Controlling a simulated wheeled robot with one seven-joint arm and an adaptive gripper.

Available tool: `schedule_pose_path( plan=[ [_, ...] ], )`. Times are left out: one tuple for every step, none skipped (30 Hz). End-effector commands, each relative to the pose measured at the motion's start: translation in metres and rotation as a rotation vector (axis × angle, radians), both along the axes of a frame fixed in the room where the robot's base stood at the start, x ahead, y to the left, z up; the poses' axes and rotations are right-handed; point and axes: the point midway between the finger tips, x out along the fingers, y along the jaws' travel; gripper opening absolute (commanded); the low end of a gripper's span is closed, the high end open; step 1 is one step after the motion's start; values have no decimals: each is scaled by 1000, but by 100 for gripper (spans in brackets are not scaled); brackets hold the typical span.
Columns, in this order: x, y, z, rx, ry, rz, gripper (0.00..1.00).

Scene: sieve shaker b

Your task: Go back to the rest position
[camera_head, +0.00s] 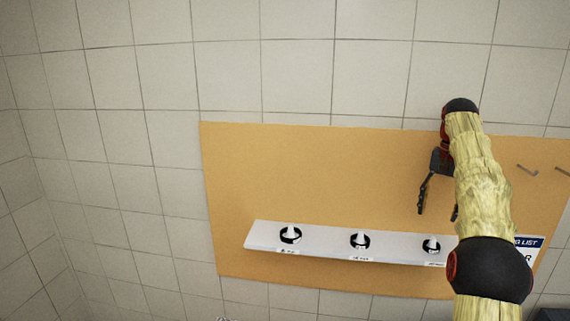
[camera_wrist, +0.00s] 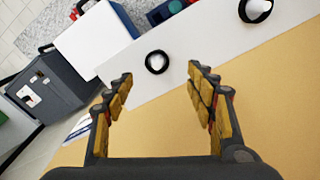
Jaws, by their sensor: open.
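My gripper (camera_head: 437,212) is at the right of the head view, in front of the orange board (camera_head: 320,175) and above the right end of the white shelf (camera_head: 325,252). Its fingers point down, spread apart, and my arm hides one of them in part. In the wrist view my gripper (camera_wrist: 160,83) is open, with nothing between the fingers. A black ring around a white peg (camera_wrist: 157,62) lies just beyond the fingertips on the shelf, apart from them.
Three black rings with white pegs sit on the shelf: left (camera_head: 290,235), middle (camera_head: 360,241) and right (camera_head: 431,245). Hooks (camera_head: 527,169) stick out at the board's right. A sign (camera_head: 528,243) is partly hidden by my arm. A dark grey cabinet (camera_wrist: 50,85) stands below. The tiled wall is bare at left.

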Motion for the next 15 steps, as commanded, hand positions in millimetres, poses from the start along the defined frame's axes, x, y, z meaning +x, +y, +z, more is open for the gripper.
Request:
schedule_pose_path(
  plan=[
    [-3, 10, -4, -5, -9, 15, 56],
    [-5, 15, -5, -7, -16, 26, 56],
    [-8, 25, -8, -12, -24, 43, 56],
    [-10, 32, -9, -15, -31, 56, 56],
    [-13, 39, -11, -18, -38, 69, 56],
    [-18, 49, -15, -22, -48, 86, 56],
    [-21, 56, -17, -26, -56, 99, 56],
    [-25, 63, -19, -31, -63, 112, 56],
    [-30, 73, -22, -35, -73, 130, 56],
    [-34, 80, -25, -39, -82, 144, 56],
    [-39, 87, -28, -42, -90, 157, 56],
    [-45, 96, -32, -47, -101, 173, 56],
    [-51, 103, -36, -50, -108, 186, 56],
    [-56, 111, -40, -53, -116, 200, 56],
    [-63, 120, -45, -58, -127, 218, 56]
  ],
)
